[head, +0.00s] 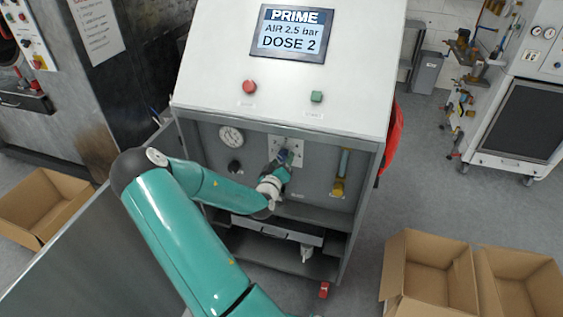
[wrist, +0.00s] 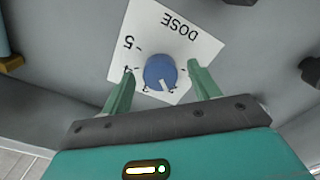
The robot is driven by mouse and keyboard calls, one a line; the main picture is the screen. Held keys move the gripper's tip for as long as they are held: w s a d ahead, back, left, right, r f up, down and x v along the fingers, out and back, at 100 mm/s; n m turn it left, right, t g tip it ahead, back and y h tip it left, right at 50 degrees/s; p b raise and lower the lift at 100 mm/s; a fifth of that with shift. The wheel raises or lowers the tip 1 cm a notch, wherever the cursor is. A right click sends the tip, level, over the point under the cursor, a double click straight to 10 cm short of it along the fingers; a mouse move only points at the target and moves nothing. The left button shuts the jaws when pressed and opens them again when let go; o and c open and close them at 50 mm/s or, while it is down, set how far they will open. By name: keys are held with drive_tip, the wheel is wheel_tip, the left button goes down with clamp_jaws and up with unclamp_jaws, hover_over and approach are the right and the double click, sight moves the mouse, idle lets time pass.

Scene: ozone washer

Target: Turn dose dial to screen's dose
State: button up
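The screen (head: 291,33) on the sloped top of the washer reads PRIME, AIR 2.5 bar, DOSE 2. The dose dial (wrist: 160,71) is a round blue knob with a white pointer mark on a white plate (wrist: 183,48) lettered DOSE. The plate appears turned in the wrist view; 5 and 4 are readable, and the pointer faces a partly hidden number near the gripper. In the head view, the dial (head: 284,154) is partly covered by my gripper (head: 279,165). My gripper (wrist: 161,69) is open, its green fingers on either side of the knob with gaps visible.
On the same panel are a pressure gauge (head: 231,136), a black knob (head: 235,167) and a yellow-based tube (head: 341,175). A red button (head: 249,87) and green button (head: 317,96) sit above. Open cardboard boxes (head: 428,275) stand on the floor at right.

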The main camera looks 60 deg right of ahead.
drive_tip(key=s+a, duration=0.2)
drive_tip(key=a, duration=1.1)
drive_tip(key=shift+a, duration=0.3)
